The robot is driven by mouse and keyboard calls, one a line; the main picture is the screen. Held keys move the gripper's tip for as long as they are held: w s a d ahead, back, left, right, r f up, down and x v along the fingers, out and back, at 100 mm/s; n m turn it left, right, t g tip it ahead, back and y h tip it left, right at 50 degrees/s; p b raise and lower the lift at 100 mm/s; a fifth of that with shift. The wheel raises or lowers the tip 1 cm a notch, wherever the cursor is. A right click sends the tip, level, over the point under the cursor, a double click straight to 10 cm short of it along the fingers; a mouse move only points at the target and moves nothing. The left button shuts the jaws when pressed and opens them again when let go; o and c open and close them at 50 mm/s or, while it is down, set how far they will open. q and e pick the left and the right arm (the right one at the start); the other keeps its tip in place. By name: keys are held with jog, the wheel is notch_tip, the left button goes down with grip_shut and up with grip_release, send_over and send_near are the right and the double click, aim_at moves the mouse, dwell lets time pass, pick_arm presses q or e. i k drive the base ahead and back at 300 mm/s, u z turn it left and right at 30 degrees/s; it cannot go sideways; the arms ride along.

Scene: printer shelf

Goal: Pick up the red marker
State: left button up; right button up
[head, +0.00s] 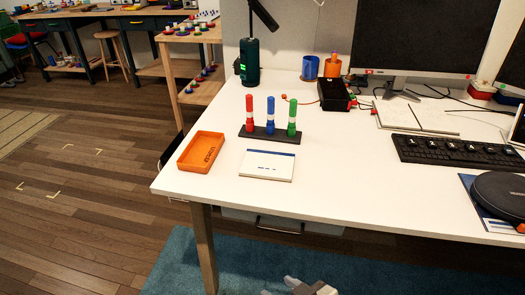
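The red marker (249,115) stands upright in a black holder (270,134) on the white desk. A blue marker (270,116) and a green marker (292,118) stand upright to its right in the same holder. Each has a white band. My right gripper (278,285) shows only in part at the bottom edge, over the teal rug. It is low in front of the desk and far from the markers. Its two light tips look apart, with nothing seen between them. My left gripper is not in view.
An orange tray (202,151) lies left of the holder near the desk's left edge. A white card (267,165) lies in front of the holder. A dark green cylinder (249,63) stands behind. A keyboard (455,152) is at right. The front middle of the desk (330,195) is clear.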

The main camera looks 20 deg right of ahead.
aim_at(248, 97)
jog(key=u, duration=1.4)
jog(key=i, duration=2.95)
jog(key=z, duration=3.45)
